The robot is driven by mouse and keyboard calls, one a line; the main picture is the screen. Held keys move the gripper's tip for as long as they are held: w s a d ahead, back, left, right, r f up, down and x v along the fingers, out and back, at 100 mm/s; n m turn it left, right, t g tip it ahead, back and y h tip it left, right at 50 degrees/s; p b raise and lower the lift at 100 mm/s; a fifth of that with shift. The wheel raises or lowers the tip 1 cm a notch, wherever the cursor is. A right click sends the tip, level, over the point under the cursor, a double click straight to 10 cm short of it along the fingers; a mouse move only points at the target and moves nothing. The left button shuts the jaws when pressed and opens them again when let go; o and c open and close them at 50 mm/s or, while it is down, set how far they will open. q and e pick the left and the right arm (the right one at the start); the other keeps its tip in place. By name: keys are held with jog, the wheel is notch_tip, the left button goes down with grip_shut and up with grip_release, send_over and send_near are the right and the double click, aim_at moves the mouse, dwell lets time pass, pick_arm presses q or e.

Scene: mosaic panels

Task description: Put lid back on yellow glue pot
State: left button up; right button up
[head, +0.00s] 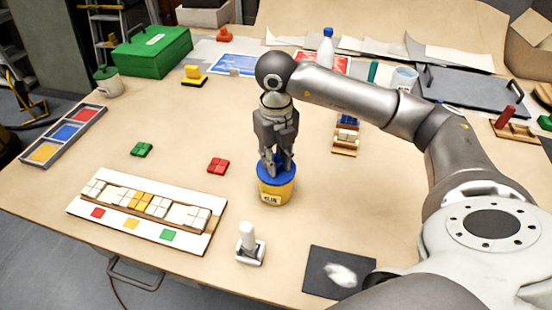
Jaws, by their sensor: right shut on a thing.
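The yellow glue pot (276,193) stands upright near the middle of the table, with a label on its front. The blue lid (264,171) is at the top of the pot, under my right gripper. My right gripper (276,168) points straight down and is shut on the blue lid. The lid looks level and in line with the pot's mouth; I cannot tell whether it is fully seated. The fingers hide part of the lid. My left gripper is not in view.
A white mosaic panel (190,238) with tiles lies left of the pot. A red tile block (218,166) is close by on the left. A white-handled tool (249,245) stands in front, and a dark mat (338,275) lies front right. Bare table surrounds the pot.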

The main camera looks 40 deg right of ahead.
jog(key=shift+f+b, duration=0.15)
jog(key=shift+b, duration=0.25)
dwell(1.2)
jog(key=o, duration=0.9)
jog(key=o, duration=0.5)
jog(key=shift+r+p, duration=2.25)
jog(key=shift+r, duration=1.3)
